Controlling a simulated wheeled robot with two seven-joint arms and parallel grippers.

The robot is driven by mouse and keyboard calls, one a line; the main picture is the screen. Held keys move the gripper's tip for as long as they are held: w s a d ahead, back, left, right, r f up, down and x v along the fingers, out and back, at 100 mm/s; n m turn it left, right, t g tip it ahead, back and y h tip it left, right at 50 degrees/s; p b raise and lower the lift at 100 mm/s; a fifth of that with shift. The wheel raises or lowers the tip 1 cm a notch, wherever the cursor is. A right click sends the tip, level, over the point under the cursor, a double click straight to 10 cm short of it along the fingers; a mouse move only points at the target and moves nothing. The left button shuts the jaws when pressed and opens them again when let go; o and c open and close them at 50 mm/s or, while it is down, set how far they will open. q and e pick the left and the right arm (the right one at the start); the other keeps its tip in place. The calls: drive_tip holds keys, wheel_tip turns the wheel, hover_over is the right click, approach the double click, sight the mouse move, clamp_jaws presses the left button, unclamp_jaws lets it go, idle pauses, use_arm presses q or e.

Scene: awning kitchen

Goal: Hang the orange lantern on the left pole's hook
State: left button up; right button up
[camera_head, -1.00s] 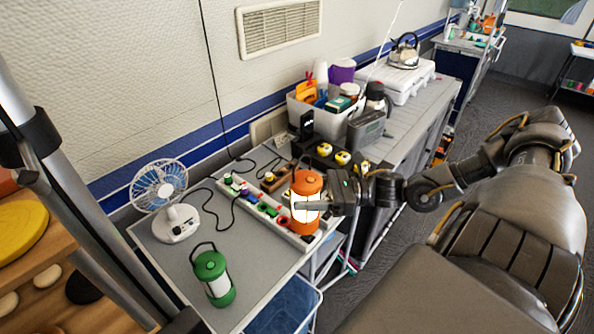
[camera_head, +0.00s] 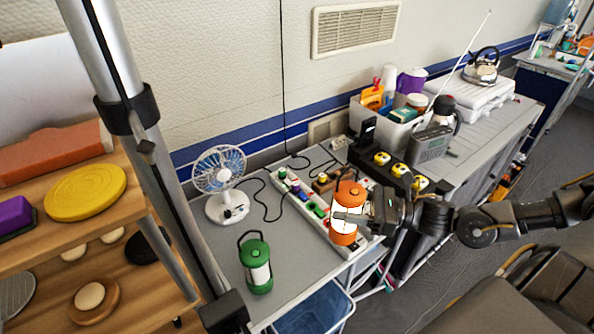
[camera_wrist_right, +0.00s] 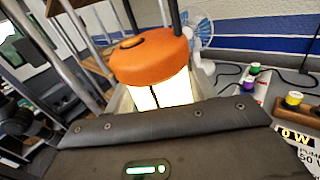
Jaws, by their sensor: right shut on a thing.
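The orange lantern (camera_head: 348,192) has a glowing white middle and stands upright in front of the power strip. It fills the middle of the right wrist view (camera_wrist_right: 150,55). My right gripper (camera_head: 350,218) is shut on it from the right side, across the lit middle. I cannot tell whether its base touches the table. A grey metal pole (camera_head: 108,75) with a black clamp (camera_head: 127,110) rises at the left of the head view. A small dark fitting (camera_head: 147,150) juts from below the clamp; I cannot tell whether it is the hook. My left gripper is not seen.
A green lantern (camera_head: 256,262) and a white fan (camera_head: 222,182) stand on the grey table. A power strip (camera_head: 316,212) with coloured plugs lies beside the orange lantern. Wooden shelves (camera_head: 60,235) stand behind the pole. A blue bin (camera_head: 312,310) sits below the table's front.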

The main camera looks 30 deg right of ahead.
drive_tip(key=w+a+f+m+t+h, duration=0.1)
drive_tip(key=a+m+t+h, duration=0.1)
drive_tip(key=a, duration=0.3)
drive_tip(key=w+a+f+m+t+h, duration=0.1)
drive_tip(key=w+a+m+t+h, duration=0.1)
drive_tip(key=a, duration=0.3)
drive_tip(key=shift+w+a+h, duration=0.15)
drive_tip(key=shift+w+h, duration=0.15)
drive_tip(key=shift+h, duration=0.2)
